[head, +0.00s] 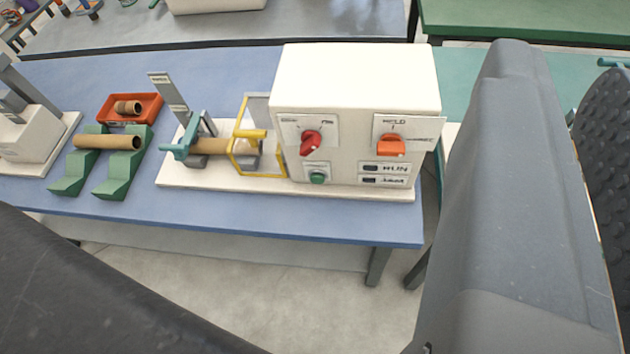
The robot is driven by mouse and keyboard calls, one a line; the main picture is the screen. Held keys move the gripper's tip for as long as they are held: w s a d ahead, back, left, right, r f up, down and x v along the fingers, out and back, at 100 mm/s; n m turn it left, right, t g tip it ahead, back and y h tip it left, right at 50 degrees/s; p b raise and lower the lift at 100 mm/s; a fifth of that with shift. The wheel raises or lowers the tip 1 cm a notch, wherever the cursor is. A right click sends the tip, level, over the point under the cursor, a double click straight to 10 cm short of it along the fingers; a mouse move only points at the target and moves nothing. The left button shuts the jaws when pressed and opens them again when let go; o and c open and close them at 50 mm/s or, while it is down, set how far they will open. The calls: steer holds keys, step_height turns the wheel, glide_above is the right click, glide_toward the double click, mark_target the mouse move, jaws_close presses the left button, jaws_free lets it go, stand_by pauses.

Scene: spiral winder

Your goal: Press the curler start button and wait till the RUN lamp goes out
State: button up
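The curler is a cream box (355,85) on a cream base plate on the blue bench. Its green start button (317,177) sits low on the left of the front panel, with nothing touching it. The RUN lamp (369,168) at the lower right of the panel looks dark. Above are a red knob (311,143) and an orange knob (391,146). A yellow guard frame (256,140) stands left of the box, around one end of a brown tube (212,147). My gripper's fingertips cannot be made out in this view.
Green cradles (115,175) hold a brown tube left of the curler. A red tray (150,103) with a short tube lies behind them. A cream machine (25,135) stands at the far left. Grey parts, probably mine, cover the right side. Open floor lies before the bench.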

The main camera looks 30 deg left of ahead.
steer(key=w+a+f+m+p, duration=0.1)
steer(key=w+f, duration=0.2)
steer(key=w+a+f+m+g+y+p, duration=0.1)
steer(key=w+a+f, duration=0.1)
steer(key=w+f, duration=0.1)
steer(key=w+a+f+m+y+p, duration=0.1)
steer(key=w+a+f, duration=0.1)
steer(key=w+f, duration=0.1)
steer(key=shift+w+a+f+g, duration=0.2)
steer(key=shift+w+f+g, duration=0.15)
steer(key=shift+f, duration=0.3)
jaws_close()
steer(key=w+a+f+m+g+y+p, duration=0.1)
steer(key=w+a+f+m+p, duration=0.2)
steer(key=f, duration=0.8)
steer(key=w+a+f+m+g+y+p, duration=0.15)
steer(key=a+f+m, duration=0.35)
steer(key=f, duration=0.5)
steer(key=s+a+f+m+g+h+p, duration=0.1)
steer(key=s+f+m, duration=0.1)
steer(key=f, duration=0.4)
steer(key=s+a+f+m+g+h+p, duration=0.1)
steer(key=a+f+p, duration=0.1)
steer(key=f, duration=0.5)
steer(key=shift+s+a+f+m, duration=0.15)
steer(key=shift+s+m, duration=0.25)
